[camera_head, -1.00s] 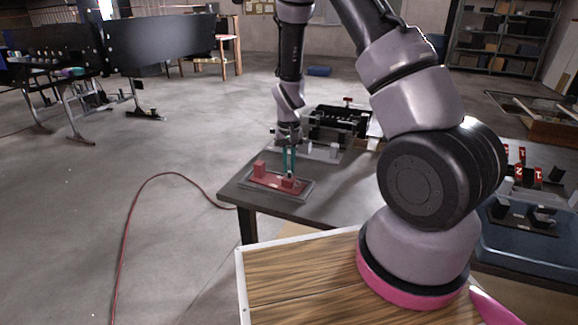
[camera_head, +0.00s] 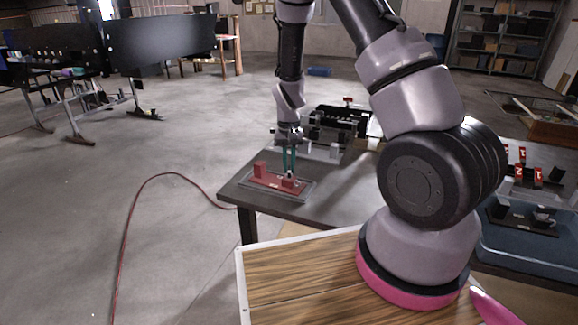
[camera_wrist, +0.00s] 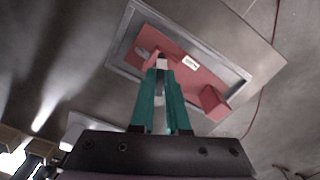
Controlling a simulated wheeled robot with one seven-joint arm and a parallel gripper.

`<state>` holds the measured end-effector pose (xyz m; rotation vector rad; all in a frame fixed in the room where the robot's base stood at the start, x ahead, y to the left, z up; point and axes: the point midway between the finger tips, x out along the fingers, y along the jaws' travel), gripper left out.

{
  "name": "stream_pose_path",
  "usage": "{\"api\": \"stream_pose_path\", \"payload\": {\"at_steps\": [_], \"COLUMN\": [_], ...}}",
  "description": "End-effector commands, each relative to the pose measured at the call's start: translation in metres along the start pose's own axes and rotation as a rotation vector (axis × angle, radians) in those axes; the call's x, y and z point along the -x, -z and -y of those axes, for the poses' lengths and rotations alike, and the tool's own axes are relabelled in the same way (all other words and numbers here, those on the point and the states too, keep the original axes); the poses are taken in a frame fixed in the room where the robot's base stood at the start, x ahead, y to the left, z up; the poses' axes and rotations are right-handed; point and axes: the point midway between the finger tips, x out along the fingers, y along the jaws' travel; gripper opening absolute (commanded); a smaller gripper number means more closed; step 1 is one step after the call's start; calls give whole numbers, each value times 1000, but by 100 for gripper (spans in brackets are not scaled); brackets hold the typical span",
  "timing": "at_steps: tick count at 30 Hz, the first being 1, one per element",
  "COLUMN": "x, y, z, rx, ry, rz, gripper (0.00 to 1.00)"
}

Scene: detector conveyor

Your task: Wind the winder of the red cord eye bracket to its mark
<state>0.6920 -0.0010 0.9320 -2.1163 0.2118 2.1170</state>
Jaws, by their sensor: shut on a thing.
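The red bracket (camera_head: 266,180) lies on a grey plate at the left corner of the dark table. In the wrist view its red base (camera_wrist: 209,75) carries a white label, a red block at the right end and another red block at the left. My gripper (camera_head: 289,174) points down over the right part of the bracket. In the wrist view its teal fingers (camera_wrist: 162,72) are close together, shut on a small pale part, the winder (camera_wrist: 162,63), by the left red block. The fingers hide much of the winder, and I cannot make out its mark.
The dark table (camera_head: 335,186) is bare to the right of the bracket. A black fixture (camera_head: 340,122) stands behind at the table's back. A red cable (camera_head: 128,225) lies on the floor at left.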

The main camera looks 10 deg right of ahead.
Motion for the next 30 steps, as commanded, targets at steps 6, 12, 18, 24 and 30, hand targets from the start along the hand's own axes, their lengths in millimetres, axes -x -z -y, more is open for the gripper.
{"api": "stream_pose_path", "payload": {"at_steps": [6,12,18,24,30], "x": [0,0,0,0,0], "y": [0,0,0,0,0], "z": [0,0,0,0,0], "rx": [-8,-16,-23,-30,-36], "ry": [0,0,0,0,0], "rz": [0,-1,0,-1,0], "gripper": [0,0,0,0,0]}}
